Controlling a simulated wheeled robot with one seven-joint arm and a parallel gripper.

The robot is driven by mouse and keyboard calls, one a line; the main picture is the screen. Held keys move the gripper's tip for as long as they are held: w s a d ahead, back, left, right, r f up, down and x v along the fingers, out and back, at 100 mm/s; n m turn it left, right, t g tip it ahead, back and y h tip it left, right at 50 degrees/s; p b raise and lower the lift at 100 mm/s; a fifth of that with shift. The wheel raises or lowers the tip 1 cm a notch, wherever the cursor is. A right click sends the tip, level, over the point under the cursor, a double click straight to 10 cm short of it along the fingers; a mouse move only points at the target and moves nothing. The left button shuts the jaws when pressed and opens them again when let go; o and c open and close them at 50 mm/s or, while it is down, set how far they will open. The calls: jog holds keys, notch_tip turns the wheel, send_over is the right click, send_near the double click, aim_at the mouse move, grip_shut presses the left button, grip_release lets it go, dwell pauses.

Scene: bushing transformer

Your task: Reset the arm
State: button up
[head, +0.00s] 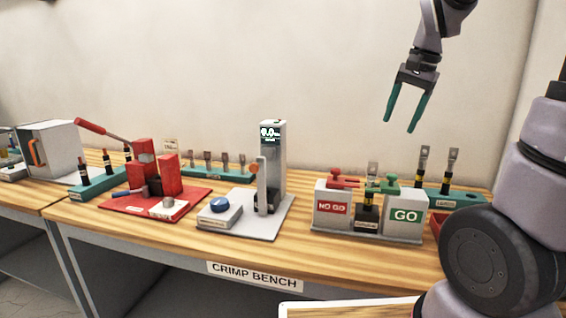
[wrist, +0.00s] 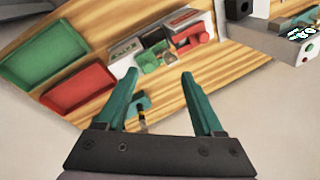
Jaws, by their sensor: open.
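My gripper (head: 404,108) is raised in the air above the right part of the crimp bench, in front of the wall. Its two green fingers are apart with nothing between them. In the wrist view my gripper (wrist: 165,90) is also open and empty, with the bench top below it. My arm comes down from the top edge in the head view. The GO/NO GO gauge (head: 405,215) stands on the bench below the gripper, well apart from it.
The bench (head: 340,262) also holds a red press (head: 168,175), a grey tester with a display (head: 272,150) and a teal rack (head: 466,199). A red tray (wrist: 78,91) and a green tray (wrist: 45,56) show in the wrist view. The air around my gripper is clear.

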jog(key=s+a+r+n+t, duration=0.2)
jog(key=s, duration=0.4)
jog(key=s+a+r+n+t, duration=0.2)
jog(key=s+a+n, duration=0.1)
jog(key=s, duration=0.4)
jog(key=shift+s+a+r+t, duration=0.2)
jog(key=shift+a+t, duration=0.05)
jog(key=shift+t, duration=0.15)
jog(key=shift+w+y, duration=0.1)
jog(key=shift+y, duration=0.2)
